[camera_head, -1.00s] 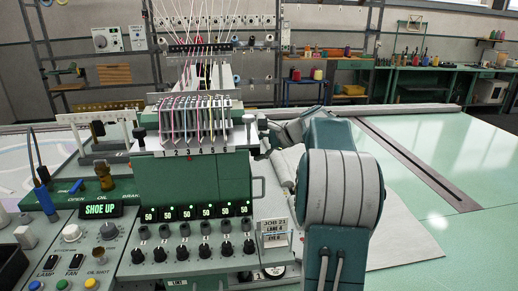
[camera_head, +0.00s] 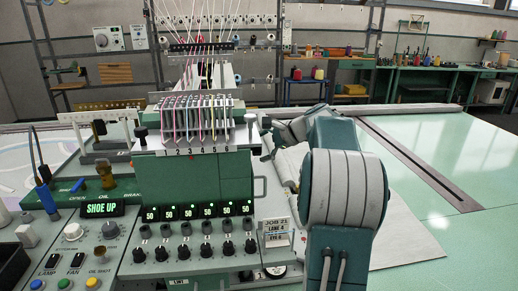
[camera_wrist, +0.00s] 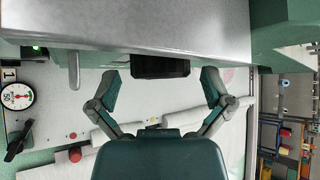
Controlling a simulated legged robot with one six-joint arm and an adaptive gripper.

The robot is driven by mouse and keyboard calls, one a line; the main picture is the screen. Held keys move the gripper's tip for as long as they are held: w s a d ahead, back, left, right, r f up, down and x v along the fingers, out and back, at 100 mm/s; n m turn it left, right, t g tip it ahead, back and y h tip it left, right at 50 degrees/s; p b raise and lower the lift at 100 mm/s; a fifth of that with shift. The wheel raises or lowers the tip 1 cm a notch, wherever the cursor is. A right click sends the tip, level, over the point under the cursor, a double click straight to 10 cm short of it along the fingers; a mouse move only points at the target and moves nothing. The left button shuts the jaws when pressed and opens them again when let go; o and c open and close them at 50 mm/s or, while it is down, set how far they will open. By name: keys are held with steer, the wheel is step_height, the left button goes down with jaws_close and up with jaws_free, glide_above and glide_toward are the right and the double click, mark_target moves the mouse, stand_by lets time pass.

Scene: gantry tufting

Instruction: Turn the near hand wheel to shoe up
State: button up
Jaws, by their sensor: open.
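The green tufting head (camera_head: 195,178) stands in the middle of the head view, with coloured threads at its top. I cannot make out the near hand wheel for certain. In the wrist view a dark block (camera_wrist: 160,66) sits under a pale housing (camera_wrist: 150,25); it may be the wheel seen edge-on. My gripper (camera_wrist: 160,84) is open, its two fingers spread to either side of that block, with no contact visible. In the head view my gripper (camera_head: 268,136) is at the head's right side, partly hidden.
A control panel (camera_head: 75,255) with knobs and buttons is at left. A job card (camera_head: 275,232) stands at the head's lower right. The wrist view shows a round dial (camera_wrist: 17,96) and a black lever (camera_wrist: 18,140). The pale green table (camera_head: 440,150) is largely clear at right.

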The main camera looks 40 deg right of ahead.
steer(key=v, duration=1.1)
steer(key=shift+f, duration=0.1)
